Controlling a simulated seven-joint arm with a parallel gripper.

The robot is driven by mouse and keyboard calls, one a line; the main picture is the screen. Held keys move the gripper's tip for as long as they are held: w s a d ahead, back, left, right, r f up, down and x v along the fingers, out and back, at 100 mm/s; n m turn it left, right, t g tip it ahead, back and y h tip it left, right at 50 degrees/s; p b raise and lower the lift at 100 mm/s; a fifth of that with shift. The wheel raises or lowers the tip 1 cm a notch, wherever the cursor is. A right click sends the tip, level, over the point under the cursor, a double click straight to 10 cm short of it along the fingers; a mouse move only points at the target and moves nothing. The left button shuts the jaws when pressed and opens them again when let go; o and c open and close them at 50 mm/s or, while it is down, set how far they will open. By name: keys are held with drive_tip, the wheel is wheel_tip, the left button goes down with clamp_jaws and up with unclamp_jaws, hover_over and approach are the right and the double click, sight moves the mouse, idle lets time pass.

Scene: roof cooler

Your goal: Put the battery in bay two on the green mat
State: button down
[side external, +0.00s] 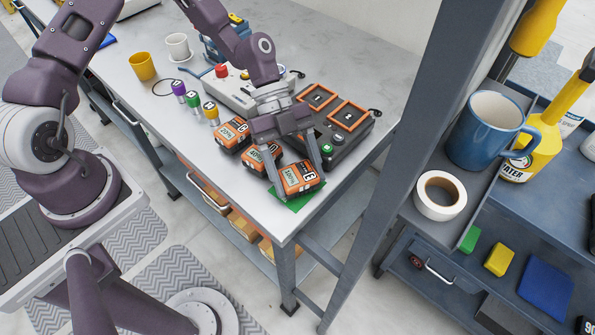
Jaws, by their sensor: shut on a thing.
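My gripper (294,165) is shut on an orange and black battery (299,178), with a finger on either side of it. The battery's label seems to read 100%. It is at the green mat (303,199), near the table's front right corner, and covers part of it. I cannot tell whether it touches the mat. Two more orange and black batteries, one marked 20% (231,132) and one marked 40% (259,160), sit to the left. Behind my gripper is a black charger (344,142) with two orange-framed bays (316,96) (348,115), dark inside with small white marks.
Purple, green and yellow-topped cylinders (194,101) stand left of the batteries. A pale box with a red button (221,71) is behind them. A yellow cup (142,67) and white mug (178,46) stand farther back. A grey post (392,130) rises right of the table.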

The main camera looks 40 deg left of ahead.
drive_tip(key=c, duration=0.6)
unclamp_jaws()
drive_tip(key=shift+f, duration=0.1)
drive_tip(key=v, duration=1.2)
drive_tip(key=shift+r, duration=0.25)
drive_tip(key=shift+s+a+r+y, duration=0.15)
drive_tip(key=shift+s+y, duration=0.1)
drive_tip(key=shift+y, duration=0.15)
drive_tip(key=s+a+r+n+t+y, duration=0.2)
drive_tip(key=s+r+n+t, duration=0.1)
drive_tip(key=s+r+n, duration=0.2)
drive_tip(key=s+a+r+n+t+y, duration=0.2)
drive_tip(key=s+r+n, duration=0.4)
drive_tip(key=n, duration=0.4)
drive_tip(key=s+a+r+n+t+y, duration=0.2)
drive_tip(key=s+r+n+t+y, duration=0.1)
drive_tip(key=s+n, duration=0.4)
wheel_tip(320, 180, up, 3)
drive_tip(key=shift+a+f+t+y, duration=0.2)
drive_tip(key=shift+t+y, duration=0.1)
drive_tip(key=shift+t, duration=0.2)
